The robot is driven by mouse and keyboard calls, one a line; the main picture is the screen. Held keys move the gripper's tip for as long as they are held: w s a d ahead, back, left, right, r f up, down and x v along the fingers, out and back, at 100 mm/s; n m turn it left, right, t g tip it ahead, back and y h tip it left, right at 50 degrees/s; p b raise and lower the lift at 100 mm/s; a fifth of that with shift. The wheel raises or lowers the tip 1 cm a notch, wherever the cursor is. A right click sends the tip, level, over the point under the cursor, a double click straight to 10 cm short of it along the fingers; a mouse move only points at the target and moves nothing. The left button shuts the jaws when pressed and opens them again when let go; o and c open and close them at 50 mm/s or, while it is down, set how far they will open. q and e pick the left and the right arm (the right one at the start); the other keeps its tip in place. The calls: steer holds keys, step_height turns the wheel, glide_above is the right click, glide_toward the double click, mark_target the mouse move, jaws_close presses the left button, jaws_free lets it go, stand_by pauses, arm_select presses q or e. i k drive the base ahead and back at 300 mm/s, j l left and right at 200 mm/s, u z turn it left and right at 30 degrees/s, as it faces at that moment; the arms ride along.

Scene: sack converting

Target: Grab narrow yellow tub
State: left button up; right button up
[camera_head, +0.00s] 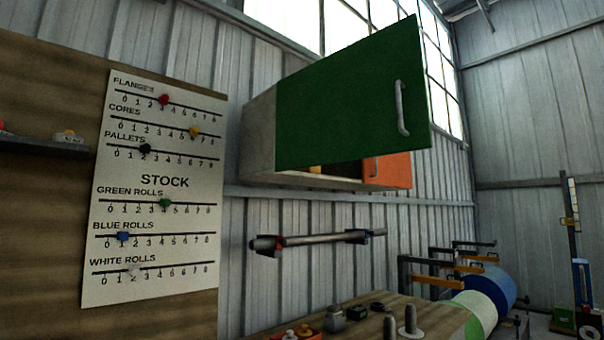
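A wall cabinet (258,138) hangs in the middle of the view. Its green door (350,100) with a grey handle stands swung out and hides most of the inside. An orange door (388,171) shows below and behind it. Under the green door's lower edge, a small yellowish thing (315,169) shows on the cabinet floor. It is mostly hidden, and I cannot tell whether it is the narrow yellow tub. Neither of my grippers is in view.
A stock board (150,220) with colored sliders is on the left, beside a dark shelf (40,147). A bar (310,240) is mounted below the cabinet. A wooden bench (440,312) holds several small parts. Green and blue rolls (488,300) are at the right.

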mark_target(315, 169)
steer(key=i+l+u, duration=0.1)
steer(key=i+l, duration=0.15)
steer(key=i+l+u, duration=0.15)
steer(key=l, duration=0.35)
steer(key=i+l+u, duration=0.1)
steer(key=i+l, duration=0.15)
steer(key=l, duration=0.15)
